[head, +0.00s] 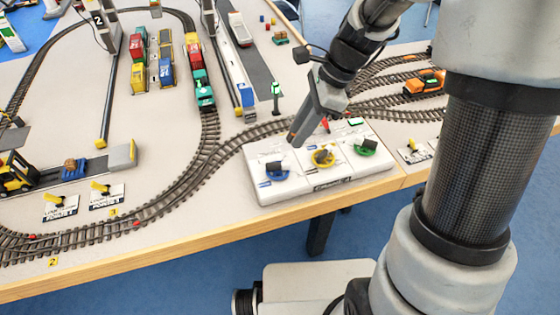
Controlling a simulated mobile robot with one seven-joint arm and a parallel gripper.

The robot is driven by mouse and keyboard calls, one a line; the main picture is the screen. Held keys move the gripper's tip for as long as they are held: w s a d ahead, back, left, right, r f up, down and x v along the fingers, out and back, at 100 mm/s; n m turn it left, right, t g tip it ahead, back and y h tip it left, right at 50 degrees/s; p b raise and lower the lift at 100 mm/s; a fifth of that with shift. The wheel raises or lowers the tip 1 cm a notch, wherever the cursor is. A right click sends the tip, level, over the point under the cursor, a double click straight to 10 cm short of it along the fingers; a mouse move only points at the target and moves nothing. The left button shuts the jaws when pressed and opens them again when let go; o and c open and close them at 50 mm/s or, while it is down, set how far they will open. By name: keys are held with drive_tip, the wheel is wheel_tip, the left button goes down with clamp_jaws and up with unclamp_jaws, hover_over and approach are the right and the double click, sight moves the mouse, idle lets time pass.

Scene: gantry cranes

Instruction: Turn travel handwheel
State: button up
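A white control box (259,158) sits at the front edge of the table. It carries three handwheels in a row: a blue one (277,175) on the left, a yellow one (324,158) in the middle and a green one (366,149) on the right. Each has a dark knob on it. I cannot read which one is labelled travel. My gripper (293,137) hangs above the back of the box, between the blue and yellow handwheels, and appears apart from them. Its fingers are seen side-on, so their opening does not show.
Model railway tracks (210,150) curve behind and left of the box. A green signal post (276,100) stands close behind it. Yellow switch levers (59,201) sit at the left and right. A green locomotive (205,97) stands on the track. My arm's column blocks the right side.

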sight(279, 163)
drive_tip(key=b+x, duration=0.2)
drive_tip(key=x, duration=0.9)
drive_tip(key=shift+a+f, duration=0.1)
clamp_jaws()
